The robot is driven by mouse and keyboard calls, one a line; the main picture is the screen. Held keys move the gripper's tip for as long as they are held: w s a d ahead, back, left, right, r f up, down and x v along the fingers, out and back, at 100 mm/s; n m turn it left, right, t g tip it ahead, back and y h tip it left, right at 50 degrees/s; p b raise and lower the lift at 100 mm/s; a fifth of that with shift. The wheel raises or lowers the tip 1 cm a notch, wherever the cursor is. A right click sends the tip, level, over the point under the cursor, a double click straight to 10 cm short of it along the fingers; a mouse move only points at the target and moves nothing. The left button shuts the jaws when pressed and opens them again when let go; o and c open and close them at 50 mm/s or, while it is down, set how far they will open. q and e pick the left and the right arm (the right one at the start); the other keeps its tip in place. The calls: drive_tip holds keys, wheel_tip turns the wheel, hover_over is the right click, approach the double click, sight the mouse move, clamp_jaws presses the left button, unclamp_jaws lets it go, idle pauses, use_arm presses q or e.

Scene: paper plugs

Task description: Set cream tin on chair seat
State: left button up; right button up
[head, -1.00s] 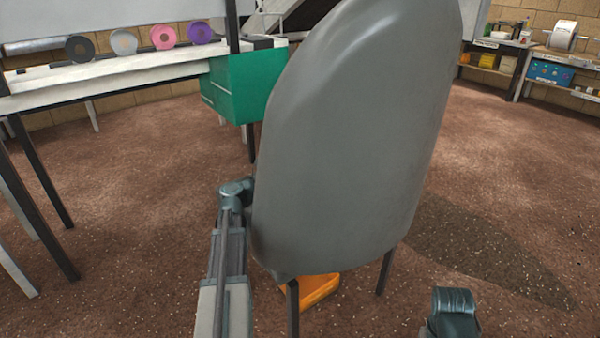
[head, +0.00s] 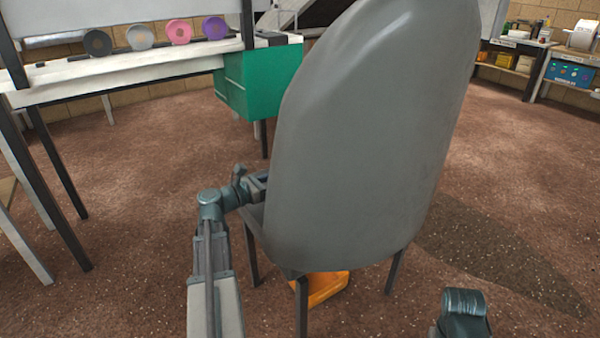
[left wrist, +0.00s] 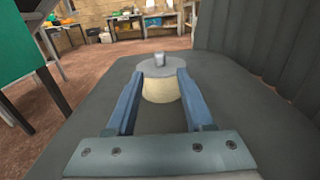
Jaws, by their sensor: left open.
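The cream tin (left wrist: 160,88) has a cream body and a grey lid with a small knob. In the left wrist view it stands upright on the grey chair seat (left wrist: 95,125), between the tips of my left gripper (left wrist: 159,85). That gripper is open, with a finger on either side of the tin. In the head view the grey chair back (head: 370,140) hides the tin, most of the seat and my left gripper's fingers. My right gripper is out of view.
The tall chair back blocks the middle of the head view. A green drawer unit (head: 262,85) hangs under the table (head: 130,72) at the left, with coloured rolls on it. An orange object (head: 325,287) lies under the chair. Open carpet surrounds the chair.

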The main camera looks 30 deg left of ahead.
use_arm(q)
drive_tip(key=shift+v, duration=1.25)
